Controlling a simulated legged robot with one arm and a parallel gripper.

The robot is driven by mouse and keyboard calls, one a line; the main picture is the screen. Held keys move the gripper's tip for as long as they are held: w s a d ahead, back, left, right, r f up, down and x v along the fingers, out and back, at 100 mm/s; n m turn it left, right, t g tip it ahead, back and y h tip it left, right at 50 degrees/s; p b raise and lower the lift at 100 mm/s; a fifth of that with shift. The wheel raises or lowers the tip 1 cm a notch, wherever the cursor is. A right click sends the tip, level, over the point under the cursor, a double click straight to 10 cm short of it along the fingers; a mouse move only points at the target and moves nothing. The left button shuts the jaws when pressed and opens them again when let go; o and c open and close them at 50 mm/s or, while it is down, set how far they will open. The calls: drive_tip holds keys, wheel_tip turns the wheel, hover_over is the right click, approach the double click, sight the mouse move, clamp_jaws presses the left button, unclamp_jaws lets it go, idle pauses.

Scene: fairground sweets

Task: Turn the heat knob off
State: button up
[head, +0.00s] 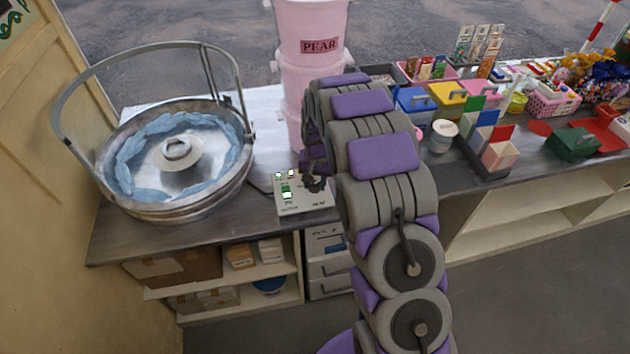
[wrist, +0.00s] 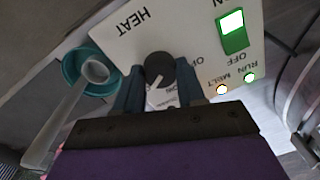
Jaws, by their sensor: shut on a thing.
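The heat knob (wrist: 159,67) is a dark round knob with a white pointer line, on a pale control box labelled HEAT. In the wrist view the box appears upside down. My gripper (wrist: 158,84) is shut on the knob, one blue-grey finger at each side. The pointer aims toward the gripper's palm; lettering beside the knob is partly hidden by the fingers. In the head view the control box (head: 291,206) stands on the counter, with my gripper (head: 316,183) at its right part; the knob is hard to make out there.
A lit green switch (wrist: 234,34) and RUN (wrist: 249,77) and MELT (wrist: 222,89) lamps sit beside the knob. A teal-rimmed round thing (wrist: 70,73) lies close by. The floss machine bowl (head: 112,190) is left; the pink PEAR container (head: 312,20) stands behind; boxes (head: 497,157) crowd the right.

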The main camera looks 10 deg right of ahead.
drive_tip(key=shift+n, duration=0.4)
drive_tip(key=n+p, duration=0.3)
drive_tip(key=n, duration=0.1)
drive_tip(key=shift+w+r+n, duration=0.1)
drive_tip(key=shift+r+n, duration=0.05)
drive_tip(key=shift+n, duration=0.15)
drive_tip(key=n+p, duration=0.2)
drive_tip(key=n, duration=0.4)
drive_tip(key=shift+g, duration=0.3)
drive_tip(key=n, duration=0.6)
drive_tip(key=shift+a+n+p, duration=0.1)
drive_tip(key=shift+n+p, duration=0.2)
drive_tip(key=shift+p, duration=0.1)
drive_tip(key=n, duration=0.5)
drive_tip(key=shift+n+h+p, duration=0.3)
drive_tip(key=shift+n+h, duration=0.1)
drive_tip(key=shift+w, duration=0.1)
drive_tip(key=o, duration=1.1)
drive_tip(key=shift+c, duration=0.2)
